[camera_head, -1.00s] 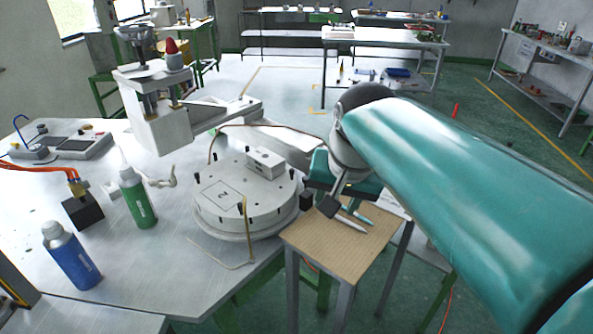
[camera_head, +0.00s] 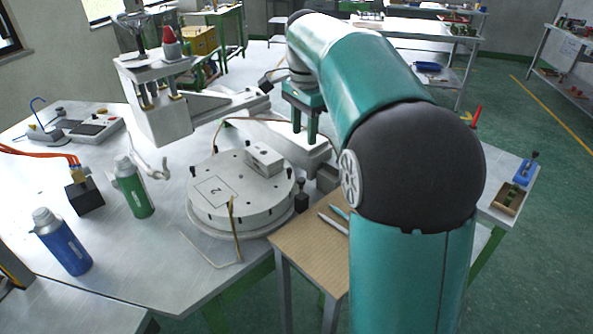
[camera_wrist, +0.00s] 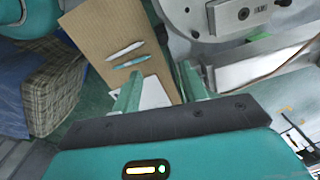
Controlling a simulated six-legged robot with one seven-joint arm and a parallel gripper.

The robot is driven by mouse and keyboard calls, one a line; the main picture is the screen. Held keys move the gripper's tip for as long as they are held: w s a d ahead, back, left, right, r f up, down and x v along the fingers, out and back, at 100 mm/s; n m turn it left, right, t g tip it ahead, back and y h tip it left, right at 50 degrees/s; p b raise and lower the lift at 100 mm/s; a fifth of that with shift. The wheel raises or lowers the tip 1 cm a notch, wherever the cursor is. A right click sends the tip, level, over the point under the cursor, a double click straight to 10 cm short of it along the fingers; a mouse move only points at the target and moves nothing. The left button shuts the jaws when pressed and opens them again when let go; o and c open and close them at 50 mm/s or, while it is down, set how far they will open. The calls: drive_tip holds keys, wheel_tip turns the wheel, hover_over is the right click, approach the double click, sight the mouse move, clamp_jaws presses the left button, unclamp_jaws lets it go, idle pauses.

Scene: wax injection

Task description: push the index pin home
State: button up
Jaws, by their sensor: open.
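The round white turntable (camera_head: 215,205), marked with a 2, sits on the metal bench with a grey block (camera_head: 264,158) on top. Several small black pegs stand around its rim. A small black piece (camera_head: 302,199) stands at its right edge. I cannot tell which of these, if any, is the index pin. My gripper (camera_head: 305,138) is open and empty, fingers pointing down, beyond the turntable at its back right. In the wrist view my open fingers (camera_wrist: 160,83) show with part of the turntable (camera_wrist: 185,12) and block (camera_wrist: 240,14) at the top.
A wooden-topped stand (camera_head: 290,250) with two pens (camera_head: 334,222) is at the turntable's right. A white press (camera_head: 155,110) stands behind left. A green bottle (camera_head: 134,188) and blue bottle (camera_head: 62,243) stand left. A bent wire (camera_head: 235,230) hangs at the turntable's front.

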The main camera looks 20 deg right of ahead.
sight(301, 179)
drive_tip(key=f, duration=1.4)
drive_tip(key=shift+w+a, duration=0.15)
drive_tip(key=shift+w, duration=0.25)
clamp_jaws()
